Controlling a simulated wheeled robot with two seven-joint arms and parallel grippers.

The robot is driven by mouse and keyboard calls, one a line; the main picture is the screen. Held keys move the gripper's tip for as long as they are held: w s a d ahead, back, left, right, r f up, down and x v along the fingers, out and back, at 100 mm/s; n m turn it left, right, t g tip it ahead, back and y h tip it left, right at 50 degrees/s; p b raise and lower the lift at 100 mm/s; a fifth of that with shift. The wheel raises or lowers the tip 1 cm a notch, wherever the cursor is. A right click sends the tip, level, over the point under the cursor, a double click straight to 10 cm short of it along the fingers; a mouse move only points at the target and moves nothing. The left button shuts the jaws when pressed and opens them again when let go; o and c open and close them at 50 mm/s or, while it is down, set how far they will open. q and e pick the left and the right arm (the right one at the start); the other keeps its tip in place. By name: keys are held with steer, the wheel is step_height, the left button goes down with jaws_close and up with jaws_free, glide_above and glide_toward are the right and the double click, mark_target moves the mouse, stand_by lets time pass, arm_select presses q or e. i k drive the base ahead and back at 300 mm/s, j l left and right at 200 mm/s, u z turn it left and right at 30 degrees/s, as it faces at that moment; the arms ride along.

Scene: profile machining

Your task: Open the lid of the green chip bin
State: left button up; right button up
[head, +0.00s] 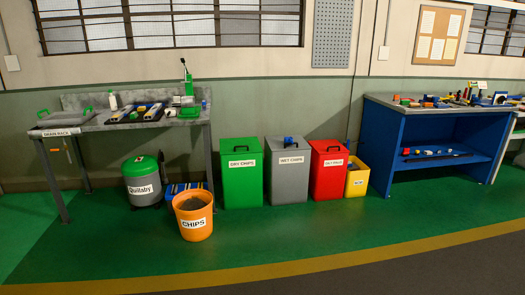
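The green chip bin (242,178) stands on the floor against the wall, left of a grey bin. It is a tall box with a white label that seems to read "DRY CHIPS". Its green lid (241,146) lies shut on top, with a dark handle on it. Neither of my grippers is in the head view, so whether they are open or shut does not show.
A grey bin (288,180), a red bin (327,180) and a small yellow bin (356,184) stand to the right. An orange chips bucket (193,222) stands front left, before a workbench (66,131). A blue bench (385,150) is at the right. The floor in front is clear.

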mark_target(231, 146)
steer(key=i, duration=2.55)
